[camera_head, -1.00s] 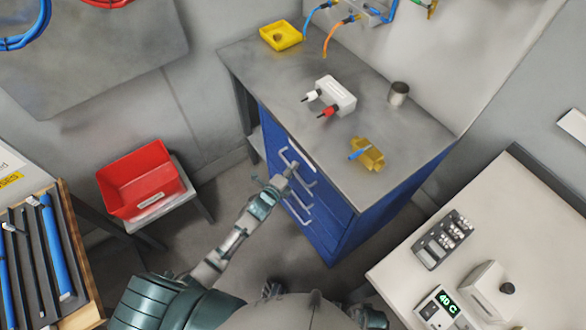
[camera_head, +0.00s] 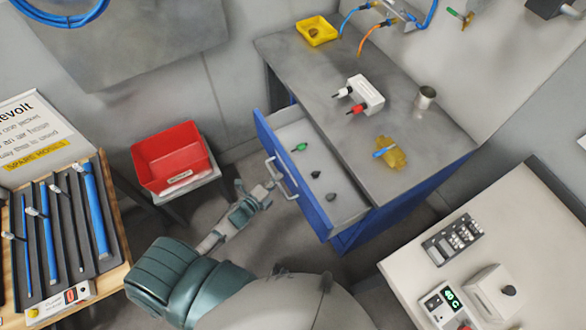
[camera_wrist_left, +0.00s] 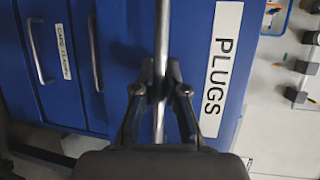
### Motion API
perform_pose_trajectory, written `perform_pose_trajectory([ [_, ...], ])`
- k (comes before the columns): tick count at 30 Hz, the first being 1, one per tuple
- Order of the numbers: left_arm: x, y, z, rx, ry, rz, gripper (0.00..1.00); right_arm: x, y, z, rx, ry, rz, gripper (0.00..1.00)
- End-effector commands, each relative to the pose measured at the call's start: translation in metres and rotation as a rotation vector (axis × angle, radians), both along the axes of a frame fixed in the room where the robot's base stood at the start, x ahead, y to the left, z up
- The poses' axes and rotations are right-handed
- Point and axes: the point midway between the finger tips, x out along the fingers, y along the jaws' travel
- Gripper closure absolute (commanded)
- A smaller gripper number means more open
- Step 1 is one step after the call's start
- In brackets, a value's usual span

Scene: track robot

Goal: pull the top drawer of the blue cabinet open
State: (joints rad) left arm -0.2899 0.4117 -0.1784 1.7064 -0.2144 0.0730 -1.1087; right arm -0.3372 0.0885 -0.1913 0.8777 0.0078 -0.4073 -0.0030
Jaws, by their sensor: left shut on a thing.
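The blue cabinet (camera_head: 400,203) stands under the grey worktop, and its top drawer (camera_head: 341,205) is pulled well out. A green-tipped plug (camera_head: 300,147) and two dark plugs (camera_head: 316,174) lie inside it. My left gripper (camera_head: 268,186) is at the drawer's metal handle (camera_head: 284,177). In the left wrist view my left gripper (camera_wrist_left: 160,90) is shut on the handle (camera_wrist_left: 162,45), with its fingers on either side of the bar. A white label reading PLUGS (camera_wrist_left: 221,70) is on the drawer front. My right gripper is not in view.
A red bin (camera_head: 172,160) stands on a small stand left of the drawer. The worktop (camera_head: 330,75) holds a yellow tray (camera_head: 317,31), a white box (camera_head: 366,95), a metal cup (camera_head: 425,97) and a yellow object (camera_head: 391,152). A light bench (camera_head: 500,230) is at the right.

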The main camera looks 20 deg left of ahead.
Motion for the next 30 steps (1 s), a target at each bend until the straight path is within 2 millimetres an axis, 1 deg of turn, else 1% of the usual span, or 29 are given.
perform_pose_trajectory([
  [1, -0.014, 0.010, -0.002, 0.005, 0.013, 0.003, 1.00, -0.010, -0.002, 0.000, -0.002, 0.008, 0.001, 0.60],
  [3, -0.028, 0.021, -0.003, 0.003, 0.013, 0.003, 1.00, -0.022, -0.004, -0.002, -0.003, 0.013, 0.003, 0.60],
  [9, -0.063, 0.048, -0.004, 0.001, 0.012, 0.001, 1.00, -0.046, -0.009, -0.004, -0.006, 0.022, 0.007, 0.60],
  [12, -0.075, 0.057, -0.004, 0.000, 0.010, 0.001, 1.00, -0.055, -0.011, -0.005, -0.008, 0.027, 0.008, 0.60],
  [15, -0.085, 0.064, -0.005, -0.001, 0.011, 0.001, 1.00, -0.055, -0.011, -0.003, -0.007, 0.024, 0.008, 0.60],
  [20, -0.094, 0.072, -0.005, 0.000, 0.009, 0.001, 1.00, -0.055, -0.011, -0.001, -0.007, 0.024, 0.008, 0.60],
  [30, -0.097, 0.075, -0.006, 0.000, 0.011, 0.002, 1.00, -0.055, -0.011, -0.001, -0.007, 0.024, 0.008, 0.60],
])
